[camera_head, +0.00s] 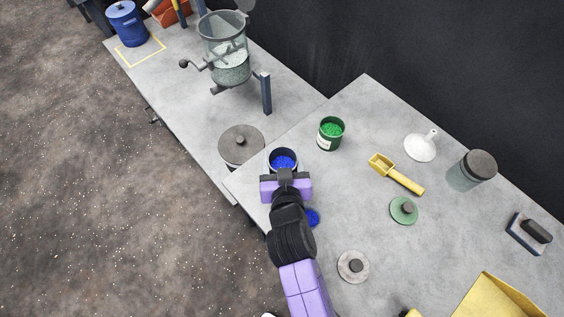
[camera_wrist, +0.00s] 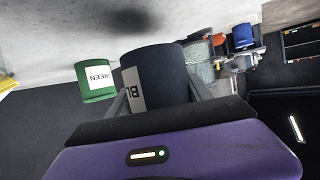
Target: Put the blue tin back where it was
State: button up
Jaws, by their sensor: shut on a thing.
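The blue tin (camera_head: 283,151) is an open dark blue tin with blue pieces inside. My gripper (camera_head: 286,171) is shut on it near the left edge of the right-hand table. In the wrist view the tin (camera_wrist: 152,72) stands between the two fingers of my gripper (camera_wrist: 162,92), its white label partly hidden. A dark shadow shows on the grey surface apart from the tin; its exact height is unclear. A blue lid (camera_head: 313,217) lies on the table, partly hidden by my arm.
A green tin (camera_head: 330,134) stands right of the blue tin. A yellow scoop (camera_head: 397,174), green lid (camera_head: 404,210), grey lid (camera_head: 353,266), white funnel (camera_head: 420,147) and jar (camera_head: 470,171) are farther right. A round grey lid (camera_head: 241,147) and a sieve vessel (camera_head: 225,50) are left.

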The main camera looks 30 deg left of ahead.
aim_at(282, 162)
jog(key=shift+f, duration=1.6)
jog(key=shift+f, duration=0.15)
jog(key=o, duration=1.6)
jog(key=shift+c, duration=0.2)
jog(key=shift+r, duration=0.2)
jog(key=b+v, duration=0.1)
jog(key=v, duration=1)
jog(key=shift+s+d+r, duration=0.15)
jog(key=shift+s+d, duration=0.1)
jog(key=shift+s, duration=0.15)
jog(key=shift+r, duration=0.1)
